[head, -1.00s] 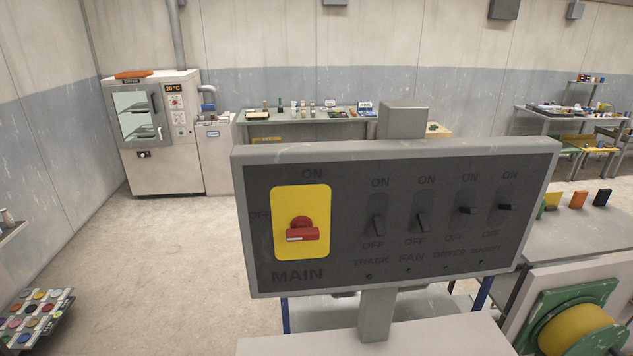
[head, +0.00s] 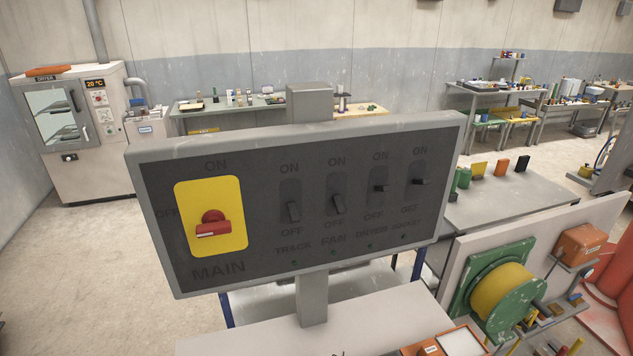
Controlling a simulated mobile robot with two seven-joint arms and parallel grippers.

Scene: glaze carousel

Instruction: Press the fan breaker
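A grey breaker panel (head: 300,262) on a post stands close in front of me in the head view. The fan breaker (head: 338,204) is the second small black lever from the left, above the label FAN; its lever points down toward OFF. The track breaker (head: 293,211) left of it also points down. The dryer breaker (head: 381,188) and the rightmost breaker (head: 420,182) have levers standing out roughly level. The red main switch (head: 212,225) sits on a yellow plate at the left, its handle level. Neither of my grippers is in view.
A white surface (head: 255,343) lies below the panel. A green-and-yellow reel (head: 497,292) is at the lower right, near a grey table (head: 535,205). A dryer cabinet (head: 75,135) stands at the back left. Open floor (head: 80,265) lies left of the panel.

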